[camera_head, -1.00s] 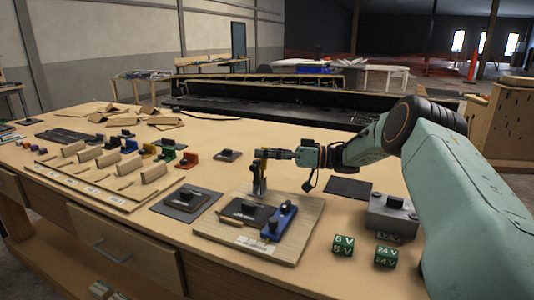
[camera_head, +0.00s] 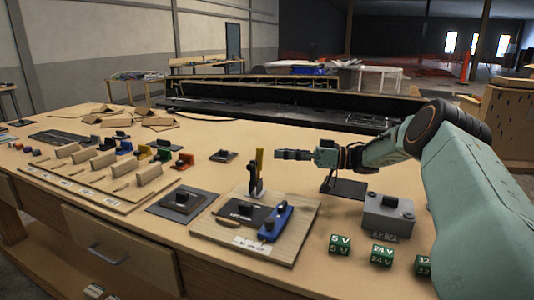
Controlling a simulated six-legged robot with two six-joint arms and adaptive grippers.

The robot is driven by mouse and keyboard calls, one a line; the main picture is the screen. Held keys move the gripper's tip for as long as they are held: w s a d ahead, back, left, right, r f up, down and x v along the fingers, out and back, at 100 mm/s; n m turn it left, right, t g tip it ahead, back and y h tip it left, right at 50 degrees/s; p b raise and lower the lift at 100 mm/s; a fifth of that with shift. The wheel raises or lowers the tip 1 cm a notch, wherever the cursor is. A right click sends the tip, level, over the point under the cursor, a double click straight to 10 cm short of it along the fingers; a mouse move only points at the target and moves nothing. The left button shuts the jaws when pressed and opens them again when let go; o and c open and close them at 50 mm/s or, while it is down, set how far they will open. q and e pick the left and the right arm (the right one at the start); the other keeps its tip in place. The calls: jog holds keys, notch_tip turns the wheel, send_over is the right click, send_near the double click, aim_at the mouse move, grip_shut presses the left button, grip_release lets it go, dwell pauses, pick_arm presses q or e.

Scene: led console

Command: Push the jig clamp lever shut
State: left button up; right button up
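The jig (camera_head: 297,232) is a wooden board near the front of the bench, with a dark plate (camera_head: 244,211) and a blue block (camera_head: 275,221) on it. Its clamp stands at the board's back edge, and the yellow-tipped clamp lever (camera_head: 259,161) points upright. My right gripper (camera_head: 280,155) is just right of the lever, level with its yellow part, with a small gap showing between them. Its fingers look narrow and dark from the side, and I cannot tell whether they are open or shut. My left gripper is out of view.
A grey box with a black knob (camera_head: 389,215) and green voltage blocks (camera_head: 340,244) stand right of the jig. A dark pad with a black part (camera_head: 182,201) lies left of it. A wooden rack (camera_head: 110,188) and coloured parts fill the left bench.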

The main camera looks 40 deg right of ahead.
jog(key=v, duration=0.5)
dwell(0.5)
